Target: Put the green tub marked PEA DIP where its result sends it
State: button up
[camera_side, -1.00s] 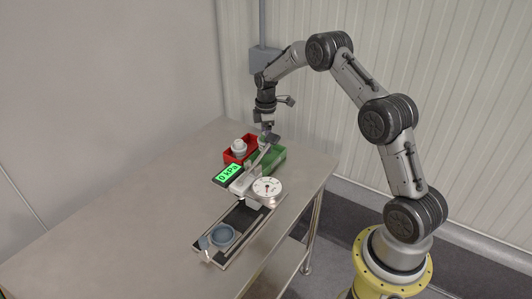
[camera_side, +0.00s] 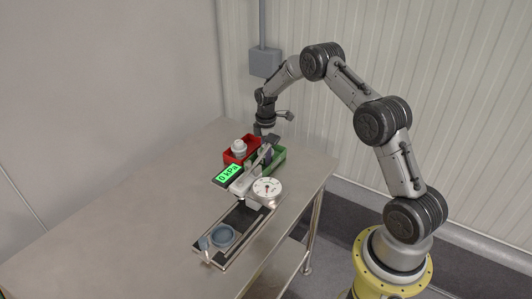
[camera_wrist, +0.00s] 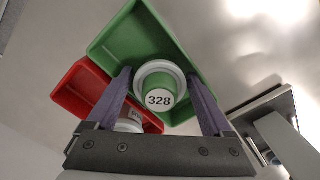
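A green tub (camera_wrist: 152,80) with a white rim shows in the wrist view between the fingers of my gripper (camera_wrist: 160,73). A white disc on it reads 328; no PEA DIP lettering shows. The fingertips flank the rim on both sides with no clear gap, so my gripper looks shut on it. The tub is over or inside the green tray (camera_wrist: 112,48); how far it is from the floor is hard to tell. In the side view my gripper (camera_side: 266,150) is low at that green tray (camera_side: 278,163), and the tub is hidden there.
A red tray (camera_side: 228,158) with a white tub (camera_side: 239,146) stands beside the green one. A tester with a display (camera_side: 229,174) reading 0 kPa and a round dial (camera_side: 267,188) stands in front. The blue-grey ring (camera_side: 223,236) on the conveyor (camera_side: 240,218) looks empty. The table's left is clear.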

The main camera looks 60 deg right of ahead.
notch_tip(320, 180, up, 10)
jog(key=shift+r, duration=0.2)
jog(key=s+a+r+m+t, duration=0.1)
jog(key=s+a+r+m, duration=0.1)
jog(key=s+a+r, duration=0.6)
jog(key=s+a+r+m+t, duration=0.2)
jog(key=s+a+r, duration=0.3)
jog(key=r, duration=0.5)
jog(key=s+a+m+t, duration=0.1)
jog(key=s+a, duration=0.3)
jog(key=s, duration=0.5)
jog(key=s+a+m+t, duration=0.1)
jog(key=s+a+m, duration=0.3)
jog(key=s, duration=0.6)
jog(key=shift+a+f+t, duration=0.2)
jog(key=shift+a+t, duration=0.1)
jog(key=shift+a, duration=0.45)
